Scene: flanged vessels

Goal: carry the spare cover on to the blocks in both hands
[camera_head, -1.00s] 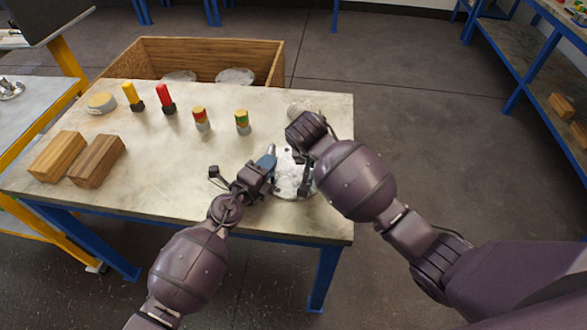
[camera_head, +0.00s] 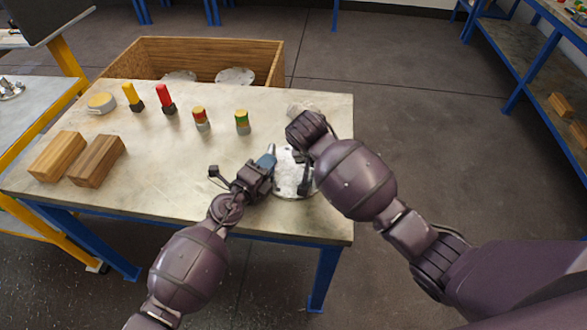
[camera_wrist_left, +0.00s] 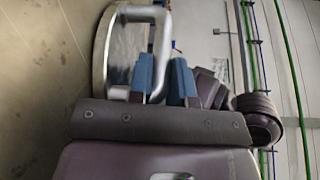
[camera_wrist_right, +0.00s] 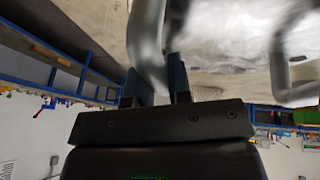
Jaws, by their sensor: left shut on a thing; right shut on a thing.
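The spare cover (camera_head: 286,184) is a round, shiny metal disc with raised bar handles, at the right front of the table and partly hidden by my arms. My left gripper (camera_head: 269,160) is at its left side, shut on one handle; the bar between the blue fingers shows in the left wrist view (camera_wrist_left: 160,75). My right gripper (camera_wrist_right: 160,80) is shut on the other handle (camera_wrist_right: 146,40); its fingers are mostly hidden in the head view. I cannot tell whether the cover touches the tabletop. Two wooden blocks (camera_head: 57,156) (camera_head: 97,161) lie side by side at the table's left.
A wooden crate (camera_head: 210,55) holding metal discs is behind. The table's middle is clear.

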